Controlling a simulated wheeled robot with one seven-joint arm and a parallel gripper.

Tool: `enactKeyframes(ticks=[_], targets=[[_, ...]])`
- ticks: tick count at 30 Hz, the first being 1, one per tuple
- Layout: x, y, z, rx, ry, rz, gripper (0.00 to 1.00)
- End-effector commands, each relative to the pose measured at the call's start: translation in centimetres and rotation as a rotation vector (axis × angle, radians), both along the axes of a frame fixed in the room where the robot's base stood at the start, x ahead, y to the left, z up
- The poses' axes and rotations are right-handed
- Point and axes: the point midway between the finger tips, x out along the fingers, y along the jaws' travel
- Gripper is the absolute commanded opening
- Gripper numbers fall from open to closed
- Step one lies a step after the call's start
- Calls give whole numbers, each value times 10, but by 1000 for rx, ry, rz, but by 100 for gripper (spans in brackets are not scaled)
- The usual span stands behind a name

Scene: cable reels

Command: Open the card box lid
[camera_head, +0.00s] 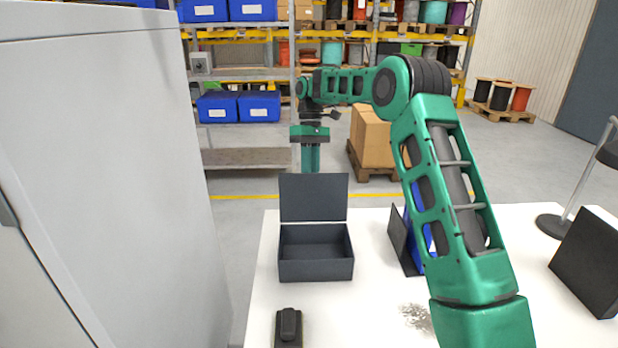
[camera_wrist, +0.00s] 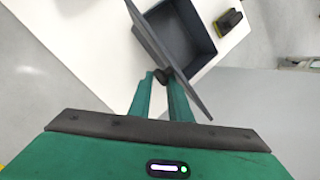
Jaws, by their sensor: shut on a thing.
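The card box (camera_head: 316,271) is a dark grey open-topped box on the white table, and its inside looks empty. Its lid (camera_head: 313,198) stands about upright at the box's far edge. My gripper (camera_head: 310,158) reaches down behind the lid, which hides the fingertips in the head view. In the wrist view, my gripper (camera_wrist: 161,76) is shut on a small dark round knob at the outer face of the lid (camera_wrist: 148,32). The box (camera_wrist: 200,27) shows beyond the lid there.
A dark device (camera_head: 289,325) lies in front of the box. A blue binder and dark panel (camera_head: 402,240) stand to its right, partly behind my arm. A black block (camera_head: 588,262) and lamp stand (camera_head: 553,227) are at the right. A grey cabinet (camera_head: 110,160) rises at left.

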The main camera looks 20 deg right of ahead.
Motion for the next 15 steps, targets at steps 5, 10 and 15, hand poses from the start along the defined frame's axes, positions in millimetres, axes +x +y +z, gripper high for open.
enactKeyframes(ticks=[5,10,15], targets=[[-5,-11,-10,-9,32,-16,0],[-5,-11,-10,-9,32,-16,0],[-5,-9,-10,-8,32,-12,40]])
